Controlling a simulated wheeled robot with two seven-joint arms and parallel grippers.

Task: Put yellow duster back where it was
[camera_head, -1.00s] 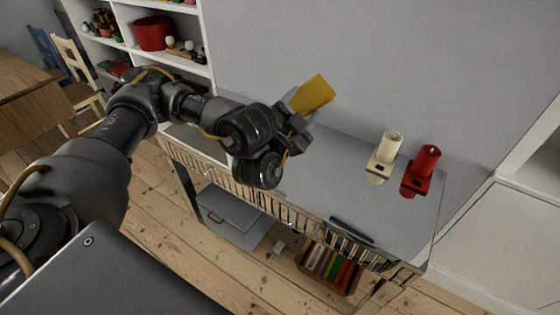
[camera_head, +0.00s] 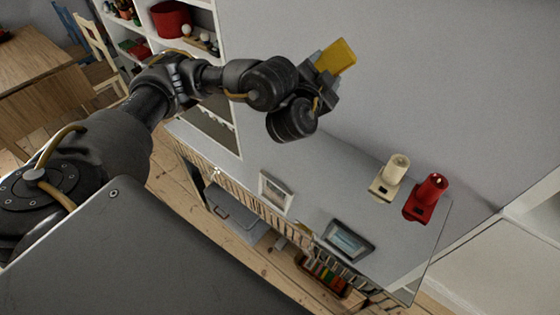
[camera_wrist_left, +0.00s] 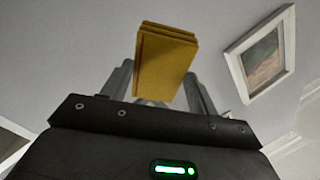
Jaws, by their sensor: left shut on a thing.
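The yellow duster (camera_head: 337,57) is a flat yellow block held up in front of the grey wall, above the console table (camera_head: 300,165). My left gripper (camera_head: 322,76) is shut on it. In the left wrist view the duster (camera_wrist_left: 163,60) stands up between the two fingers of the gripper (camera_wrist_left: 160,92), which cover its lower sides. My right gripper is not in view.
A white shelf (camera_head: 190,62) stands behind my left arm. The table's middle top is clear.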

